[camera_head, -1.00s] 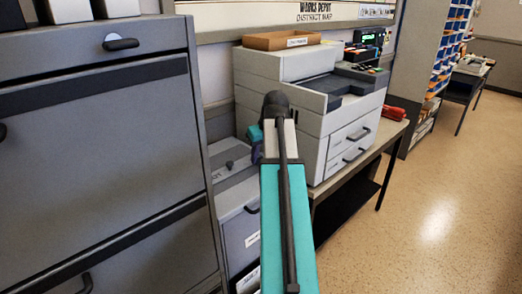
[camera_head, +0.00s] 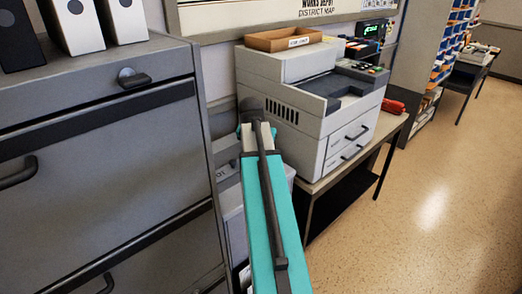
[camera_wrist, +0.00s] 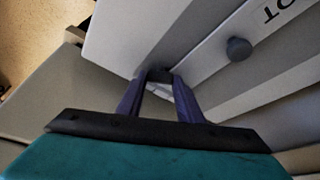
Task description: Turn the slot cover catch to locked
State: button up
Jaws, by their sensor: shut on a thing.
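A round dark knob (camera_wrist: 238,48) stands apart on the grey surface to the right, near partly visible black lettering. In the head view my arm hides the fingers and the catch.
A grey cabinet (camera_head: 95,150) with binders on top stands at the left. A large pale printer (camera_head: 300,100) with a brown tray (camera_head: 283,40) on it stands on a table right of my arm. A red object (camera_head: 394,106) lies beside it. The floor at right is clear.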

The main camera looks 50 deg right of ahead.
jog(key=m, duration=0.2)
jog(key=m+g+p, duration=0.2)
jog(key=m, duration=0.1)
jog(key=shift+w+m+h, duration=0.25)
jog(key=shift+m+h, duration=0.05)
dwell(0.4)
jog(key=o, duration=1.1)
jog(key=shift+r, duration=0.1)
jog(key=shift+b+v, duration=0.3)
jog(key=shift+v, duration=6.55)
